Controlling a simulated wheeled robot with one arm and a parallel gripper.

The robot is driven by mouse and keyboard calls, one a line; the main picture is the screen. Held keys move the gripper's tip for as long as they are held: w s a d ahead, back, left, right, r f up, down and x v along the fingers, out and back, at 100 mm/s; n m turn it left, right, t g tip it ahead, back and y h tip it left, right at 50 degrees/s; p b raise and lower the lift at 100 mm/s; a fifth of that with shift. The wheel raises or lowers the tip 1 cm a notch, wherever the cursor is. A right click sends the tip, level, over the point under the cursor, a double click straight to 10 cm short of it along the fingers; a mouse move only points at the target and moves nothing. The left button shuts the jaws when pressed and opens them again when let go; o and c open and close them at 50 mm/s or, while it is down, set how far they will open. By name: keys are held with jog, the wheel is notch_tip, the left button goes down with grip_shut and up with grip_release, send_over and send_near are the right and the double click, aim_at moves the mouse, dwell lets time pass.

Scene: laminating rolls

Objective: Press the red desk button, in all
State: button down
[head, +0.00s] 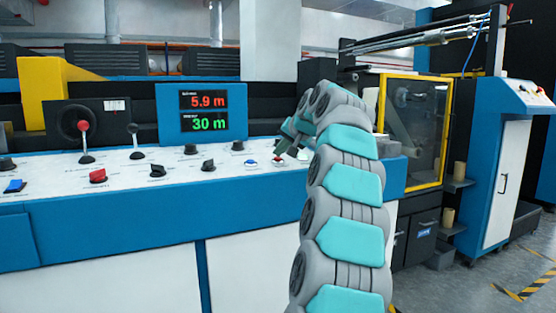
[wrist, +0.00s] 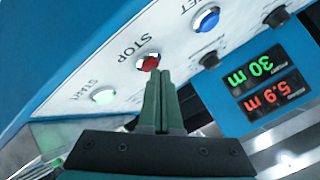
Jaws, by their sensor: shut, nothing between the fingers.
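The red desk button (wrist: 149,62) is round with a metal rim and sits by the word STOP on the white panel in the wrist view. In the head view it is small (head: 278,160), at the right part of the desk. My gripper (wrist: 160,73) is shut and empty. Its fingertips are right at the red button and overlap its lower edge in the wrist view. I cannot tell whether they touch it. In the head view my gripper (head: 283,148) points down just above the button.
A blue button (wrist: 207,18) and a green START button (wrist: 104,95) flank the red one. A display (head: 205,112) reads 5.9 m in red and 30 m in green.

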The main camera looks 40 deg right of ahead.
jog(key=shift+f, duration=0.25)
dwell(0.5)
jog(key=shift+s+r+p, duration=0.1)
jog(key=shift+r+p, duration=0.45)
jog(key=shift+r, duration=0.25)
jog(key=shift+r, duration=0.1)
jog(key=shift+s+a+r+p, duration=0.1)
jog(key=shift+s+r+p, duration=0.1)
jog(key=shift+r+p, duration=0.95)
jog(key=shift+s+r, duration=0.25)
jog(key=shift+r, duration=0.95)
